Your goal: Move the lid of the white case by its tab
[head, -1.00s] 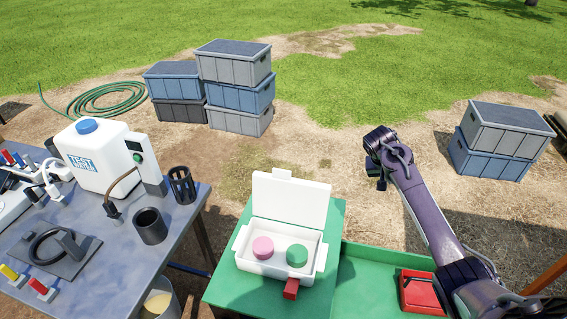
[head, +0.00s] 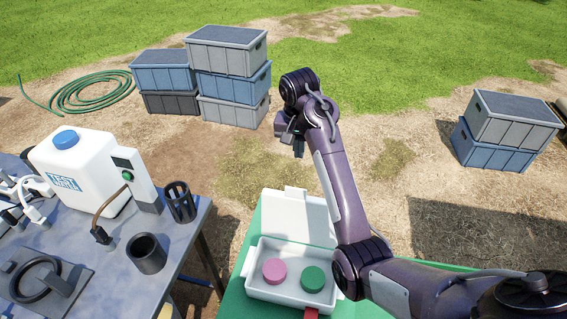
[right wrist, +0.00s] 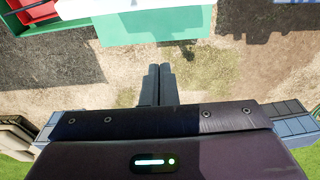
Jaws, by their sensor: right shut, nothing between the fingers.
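The white case (head: 250,281) sits on a green stand (head: 236,300) with its lid (head: 300,212) standing up, open, at the back. The lid's tab (head: 294,189) sticks up from its top edge. A pink round piece (head: 274,271) and a green round piece (head: 313,279) are inside. My right gripper (head: 298,150) is beyond and above the lid, apart from the tab. In the right wrist view its fingers (right wrist: 156,72) are together and empty, pointing down over bare ground. My right arm hides the case's right side. My left gripper is not in view.
A table (head: 190,235) at left holds a white water tank (head: 80,165), a black cup (head: 147,252) and a black cage-like holder (head: 180,201). Stacked crates (head: 228,75) stand behind, with others (head: 508,125) at right. A red box (right wrist: 38,12) shows in the right wrist view.

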